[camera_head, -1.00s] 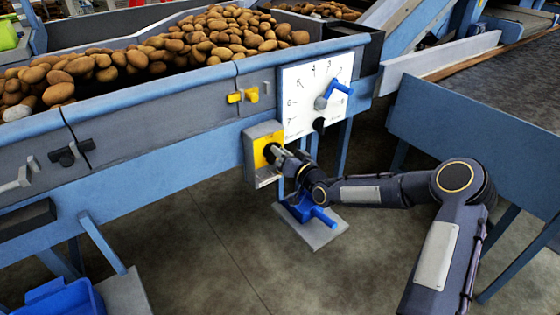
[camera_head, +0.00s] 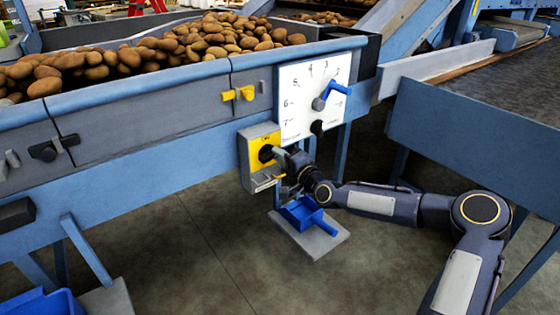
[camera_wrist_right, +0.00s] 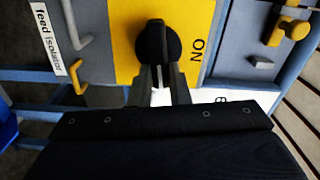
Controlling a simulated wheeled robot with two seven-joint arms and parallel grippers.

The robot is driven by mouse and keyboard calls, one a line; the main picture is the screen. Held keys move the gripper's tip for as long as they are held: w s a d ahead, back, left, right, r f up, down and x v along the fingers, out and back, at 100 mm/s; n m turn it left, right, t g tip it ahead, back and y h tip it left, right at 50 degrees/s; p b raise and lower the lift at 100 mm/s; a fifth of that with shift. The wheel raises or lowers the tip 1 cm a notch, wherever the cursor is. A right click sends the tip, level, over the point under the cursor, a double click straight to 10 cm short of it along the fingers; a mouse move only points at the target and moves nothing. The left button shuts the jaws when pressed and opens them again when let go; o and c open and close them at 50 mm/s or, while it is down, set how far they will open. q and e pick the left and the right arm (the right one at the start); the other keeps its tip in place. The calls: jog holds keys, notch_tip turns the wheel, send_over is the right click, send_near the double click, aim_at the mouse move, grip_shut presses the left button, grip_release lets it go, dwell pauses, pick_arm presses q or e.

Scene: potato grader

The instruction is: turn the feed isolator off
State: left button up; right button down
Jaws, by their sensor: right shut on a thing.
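The feed isolator is a grey box with a yellow face (camera_head: 256,142) on the blue machine frame, centre of the head view. Its black rotary knob (camera_wrist_right: 157,42) shows in the wrist view, with its grip bar upright in that picture. The word ON is printed right of the knob there, and a "feed isolator" label (camera_wrist_right: 47,38) is at the left. My right gripper (camera_head: 276,154) is at the front of the box. In the wrist view its fingers (camera_wrist_right: 158,82) are closed in on the lower end of the knob. My left gripper is not in view.
A white dial panel (camera_head: 305,78) with a blue lever (camera_head: 338,88) sits just above and right of the isolator. A yellow latch (camera_head: 238,94) is above it. A blue scoop (camera_head: 302,214) lies on a grey plate below my gripper. Potatoes (camera_head: 215,35) fill the hopper behind.

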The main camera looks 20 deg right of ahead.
jog(key=shift+d+f+m+b, duration=0.1)
jog(key=shift+f+m+b, duration=0.15)
jog(key=shift+m, duration=0.75)
jog(key=c, duration=1.4)
grip_release()
jog(key=shift+o, duration=0.2)
jog(key=v, duration=0.7)
jog(key=shift+s, duration=0.4)
jog(key=shift+d+r, duration=0.1)
